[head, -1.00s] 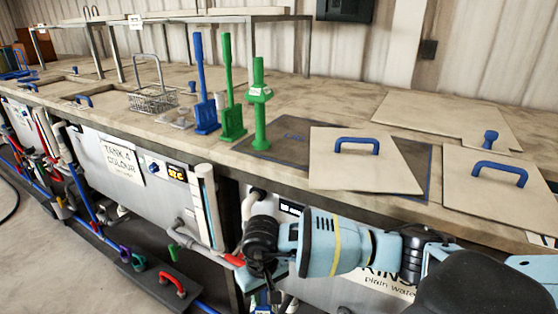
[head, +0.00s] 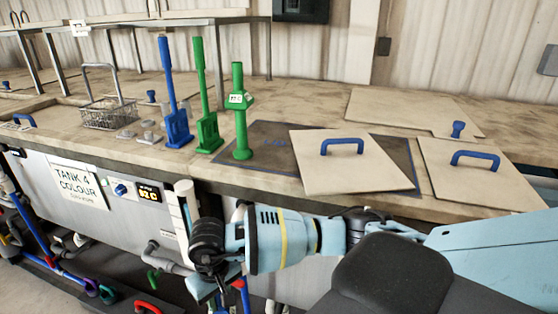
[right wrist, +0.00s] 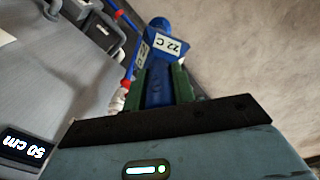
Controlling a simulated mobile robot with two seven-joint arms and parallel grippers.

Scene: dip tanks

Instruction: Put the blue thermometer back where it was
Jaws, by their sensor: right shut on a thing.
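In the right wrist view the blue thermometer (right wrist: 160,88), with white labels reading 22 C, sits between the two dark green fingers of my right gripper (right wrist: 160,85), which is shut on it. In the head view my right gripper (head: 212,288) hangs low in front of the tank fronts, below the counter edge; the thermometer is mostly hidden there. A green thermometer (head: 239,125) with a white label stands upright on the counter. My left gripper is not in view.
Blue (head: 173,100) and green (head: 204,100) paddles stand left of the green thermometer. A wire basket (head: 108,112) is further left. Pale lids with blue handles (head: 345,178) (head: 470,180) lie at right. Pipes and red-handled valves line the front below.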

